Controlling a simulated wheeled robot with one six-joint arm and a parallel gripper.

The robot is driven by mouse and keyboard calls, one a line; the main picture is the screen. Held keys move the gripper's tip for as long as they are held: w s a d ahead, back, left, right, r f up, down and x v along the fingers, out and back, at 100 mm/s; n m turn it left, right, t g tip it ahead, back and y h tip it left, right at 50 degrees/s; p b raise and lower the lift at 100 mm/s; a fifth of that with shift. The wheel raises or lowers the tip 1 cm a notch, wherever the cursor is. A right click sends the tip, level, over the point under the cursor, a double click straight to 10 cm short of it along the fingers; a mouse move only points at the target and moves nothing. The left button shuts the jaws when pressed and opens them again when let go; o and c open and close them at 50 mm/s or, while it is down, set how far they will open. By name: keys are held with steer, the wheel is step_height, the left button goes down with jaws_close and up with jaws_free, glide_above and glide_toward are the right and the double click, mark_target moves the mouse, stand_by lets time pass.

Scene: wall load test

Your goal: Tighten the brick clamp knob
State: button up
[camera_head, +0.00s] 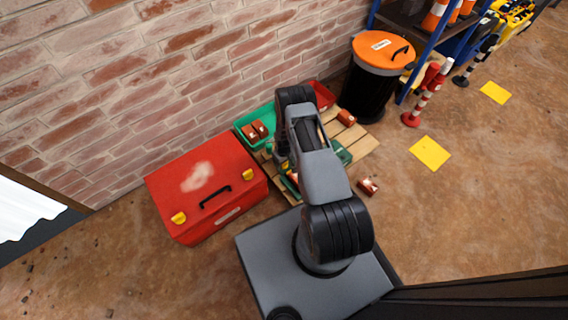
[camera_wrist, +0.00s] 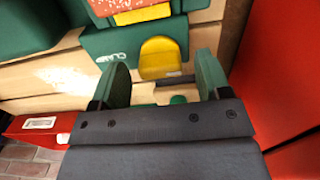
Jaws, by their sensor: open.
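In the wrist view, a green block marked with "CLAM" lettering (camera_wrist: 110,44) lies on wooden boards. A rounded yellow piece, apparently the clamp knob (camera_wrist: 162,55), stands out from it. My gripper (camera_wrist: 162,68) is open, with one green finger on each side of the yellow piece and visible space on both sides. I cannot tell how deep the fingertips reach. In the head view, my arm hides most of the clamp and my gripper; a green part (camera_head: 342,153) shows right of the arm.
A red toolbox (camera_head: 207,188) stands left of the wooden pallet (camera_head: 362,142). A green bin (camera_head: 242,124) holds bricks. Loose bricks (camera_head: 368,185) lie nearby. The brick wall (camera_head: 150,75) is behind. A black bin with an orange lid (camera_head: 372,92) stands at right. Open floor (camera_head: 460,205) lies to the right.

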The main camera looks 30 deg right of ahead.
steer(key=shift+f, duration=0.25)
steer(key=c, duration=0.9)
